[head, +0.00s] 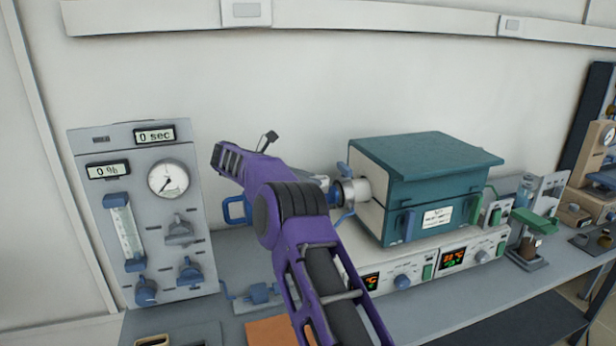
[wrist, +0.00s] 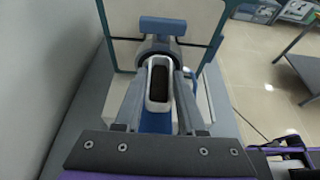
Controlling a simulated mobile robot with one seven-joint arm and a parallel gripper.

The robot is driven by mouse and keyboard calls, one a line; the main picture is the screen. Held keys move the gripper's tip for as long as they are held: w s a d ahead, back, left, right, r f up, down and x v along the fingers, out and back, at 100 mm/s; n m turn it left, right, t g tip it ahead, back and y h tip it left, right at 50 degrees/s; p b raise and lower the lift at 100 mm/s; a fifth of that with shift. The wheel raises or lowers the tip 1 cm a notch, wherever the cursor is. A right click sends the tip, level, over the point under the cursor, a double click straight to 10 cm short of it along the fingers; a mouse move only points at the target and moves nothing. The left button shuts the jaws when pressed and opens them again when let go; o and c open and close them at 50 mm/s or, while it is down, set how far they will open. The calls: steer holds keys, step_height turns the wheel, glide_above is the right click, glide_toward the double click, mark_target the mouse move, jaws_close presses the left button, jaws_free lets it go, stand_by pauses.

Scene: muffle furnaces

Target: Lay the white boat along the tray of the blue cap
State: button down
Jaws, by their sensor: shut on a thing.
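The white boat (wrist: 149,101) is a narrow oblong dish with a dark hollow. In the wrist view it lies lengthwise between the two grey fingers of my gripper (wrist: 160,82), which is shut on it. A blue strip (wrist: 155,124), apparently the tray of the blue cap, shows below the near end of the boat. I cannot tell whether boat and strip touch. In the head view a blue loop handle (head: 236,210) shows left of my purple arm, apparently part of the cap. My arm hides the boat and fingertips there.
The teal-lidded furnace (head: 420,155) stands to the right, with a metal tube end (head: 354,191) facing my gripper. A grey gas panel (head: 140,215) stands at the left. Controllers (head: 430,265) sit under the furnace. The wall is close behind.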

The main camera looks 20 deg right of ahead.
steer(key=shift+f+b, duration=0.85)
steer(key=shift+f, duration=0.85)
steer(key=shift+s+f+b, duration=0.15)
steer(key=shift+f+b, duration=0.3)
steer(key=shift+f, duration=0.3)
steer(key=shift+c, duration=2.1)
jaws_free()
step_height(320, 180, up, 12)
steer(key=shift+f+p, duration=0.1)
steer(key=shift+p, duration=0.8)
